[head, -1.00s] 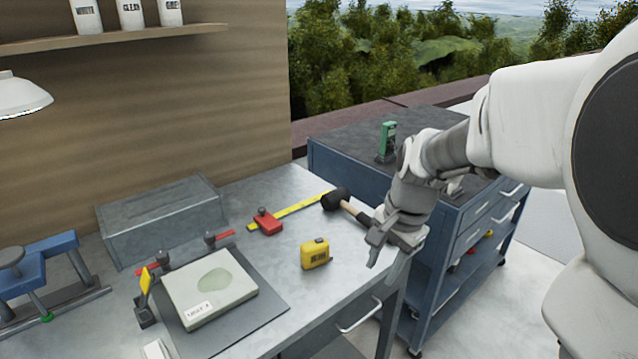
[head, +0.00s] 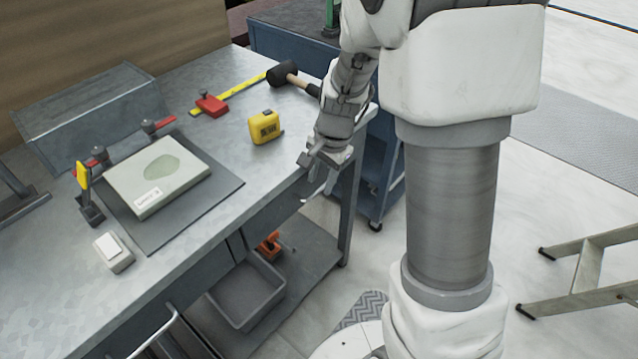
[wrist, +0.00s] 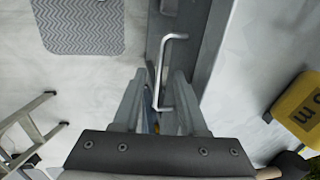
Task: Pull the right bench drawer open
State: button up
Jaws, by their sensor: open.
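The right bench drawer (head: 275,212) is under the front edge of the metal workbench and looks shut. Its pale bar handle (wrist: 167,65) shows clearly in the wrist view, lying partly between and partly beyond the fingertips. In the head view the handle (head: 316,190) is mostly hidden by my gripper (head: 314,172), which is at the bench's front right corner. In the wrist view my gripper (wrist: 159,80) is open, its fingers on either side of the handle's near end. I cannot tell whether a finger touches it.
A yellow tape measure (head: 265,127) and a black mallet (head: 284,74) lie on the bench near my gripper. A blue cart (head: 376,165) stands behind the arm. A grey bin (head: 247,292) is on the lower shelf.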

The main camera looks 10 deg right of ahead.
jog(key=shift+w+a+f, duration=0.1)
jog(key=shift+f, duration=0.7)
grip_shut()
dwell(0.9)
